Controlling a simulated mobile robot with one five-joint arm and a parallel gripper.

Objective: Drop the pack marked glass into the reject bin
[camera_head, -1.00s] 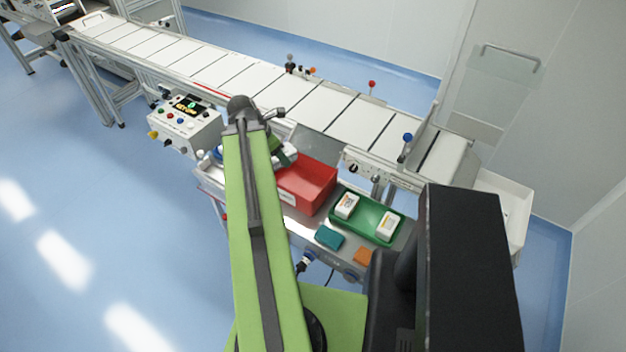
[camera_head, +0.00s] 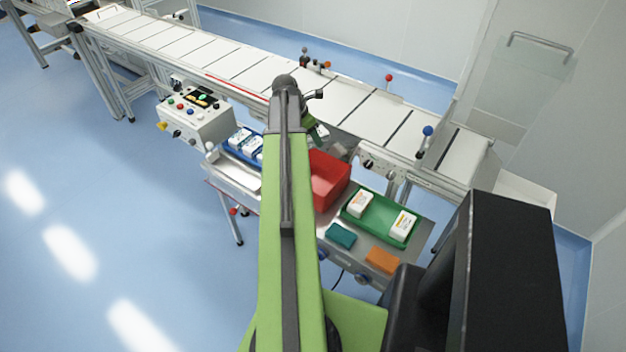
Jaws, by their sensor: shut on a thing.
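My gripper (camera_head: 313,128) is mostly hidden behind my green arm, near the conveyor's front edge. It is shut on a white pack (camera_head: 321,131), of which only a small part shows; its marking cannot be read. The red open bin (camera_head: 330,184) stands on the bench just below and right of the gripper in the picture. The held pack shows above the bin's back edge in the picture; I cannot tell whether it is over the opening. The bin's visible inside looks empty, and its left part is hidden by my arm.
A green tray (camera_head: 379,226) holds two white packs, right of the bin. A blue tray (camera_head: 233,151) with several packs is at left. A teal block (camera_head: 341,235) and an orange block (camera_head: 382,261) lie in front. The conveyor (camera_head: 335,107) runs behind; a control box (camera_head: 196,119) stands at left.

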